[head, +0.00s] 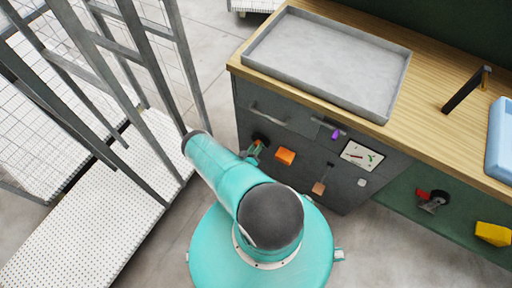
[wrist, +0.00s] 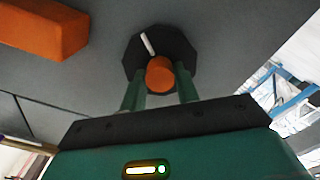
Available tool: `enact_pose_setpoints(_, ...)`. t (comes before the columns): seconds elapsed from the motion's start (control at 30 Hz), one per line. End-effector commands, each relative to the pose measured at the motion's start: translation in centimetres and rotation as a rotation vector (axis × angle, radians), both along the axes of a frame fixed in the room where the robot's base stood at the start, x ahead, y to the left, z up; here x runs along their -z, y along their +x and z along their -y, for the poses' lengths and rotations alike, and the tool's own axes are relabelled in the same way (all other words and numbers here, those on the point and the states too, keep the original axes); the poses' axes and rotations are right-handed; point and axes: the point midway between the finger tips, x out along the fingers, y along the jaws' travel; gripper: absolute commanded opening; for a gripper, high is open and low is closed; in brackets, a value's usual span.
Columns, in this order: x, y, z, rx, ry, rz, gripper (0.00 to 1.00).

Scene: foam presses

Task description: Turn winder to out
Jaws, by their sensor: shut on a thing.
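The winder, by its look, is an orange round knob (wrist: 160,75) on a dark many-sided plate (wrist: 172,46) on the grey cabinet front. A white mark on the plate tilts up and to the left above the knob. In the head view the dark plate (head: 260,138) is mostly hidden by my arm and gripper. My gripper (wrist: 160,82) has its two green fingers on either side of the knob and is shut on it. It also shows in the head view (head: 254,150), small, at the cabinet front.
An orange block (head: 285,156) juts from the cabinet right of my gripper. Further right are a purple piece (head: 336,134), an orange-ended lever (head: 319,187) and a white card (head: 362,155) with red and green marks. A grey tray (head: 330,58) sits on top. A metal rack (head: 112,90) stands left.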

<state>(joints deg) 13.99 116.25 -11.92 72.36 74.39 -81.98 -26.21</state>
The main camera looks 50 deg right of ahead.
Motion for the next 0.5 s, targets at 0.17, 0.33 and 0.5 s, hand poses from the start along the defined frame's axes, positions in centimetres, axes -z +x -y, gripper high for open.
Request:
enact_pose_setpoints(0.17,0.03,0.06,-0.18,0.000,0.017,0.168,0.08)
enact_pose_setpoints(0.33,0.02,0.04,-0.19,0.000,0.031,0.330,0.08)
enact_pose_setpoints(0.5,0.01,0.05,-0.20,-0.001,0.046,0.490,0.08)
